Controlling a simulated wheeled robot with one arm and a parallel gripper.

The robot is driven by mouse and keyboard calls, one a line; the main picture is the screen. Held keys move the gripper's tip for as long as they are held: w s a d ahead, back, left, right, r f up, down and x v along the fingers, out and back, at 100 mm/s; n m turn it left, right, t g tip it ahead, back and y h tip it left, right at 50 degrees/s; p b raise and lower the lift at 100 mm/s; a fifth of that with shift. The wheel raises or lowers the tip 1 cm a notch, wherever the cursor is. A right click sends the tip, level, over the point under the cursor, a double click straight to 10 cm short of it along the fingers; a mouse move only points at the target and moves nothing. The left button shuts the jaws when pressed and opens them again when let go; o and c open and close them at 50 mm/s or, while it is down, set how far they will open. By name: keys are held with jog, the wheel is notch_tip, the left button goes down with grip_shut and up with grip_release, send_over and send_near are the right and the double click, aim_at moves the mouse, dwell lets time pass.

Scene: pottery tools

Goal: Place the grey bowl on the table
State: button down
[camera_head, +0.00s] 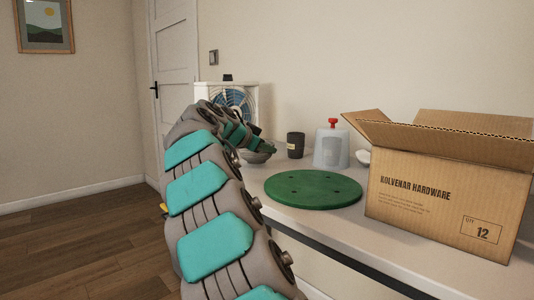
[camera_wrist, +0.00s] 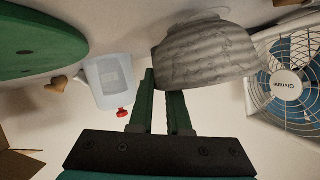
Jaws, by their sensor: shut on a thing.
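The grey bowl (camera_head: 258,156) is at the far left end of the white table (camera_head: 330,220), partly hidden by my arm in the head view. In the wrist view the grey ridged bowl (camera_wrist: 207,55) fills the upper middle, and that view looks upside down. My gripper (camera_wrist: 162,88) is shut on the side of the bowl, with its green fingers at the near wall. In the head view my gripper (camera_head: 260,146) is small and at the bowl's rim. I cannot tell whether the bowl's base touches the table.
A white fan (camera_head: 233,98) stands behind the bowl. A dark cup (camera_head: 296,145), a translucent jug with a red cap (camera_head: 331,148) and a small white object (camera_head: 363,157) stand along the wall. A green disc (camera_head: 312,190) and an open cardboard box (camera_head: 447,195) take up the table's right part.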

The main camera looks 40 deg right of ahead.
jog(key=shift+f, duration=0.6)
jog(key=shift+f, duration=0.2)
jog(key=c, duration=0.9)
grip_release()
jog(key=shift+r, duration=0.1)
jog(key=shift+r, duration=0.15)
jog(key=v, duration=1.2)
jog(key=shift+a, duration=0.1)
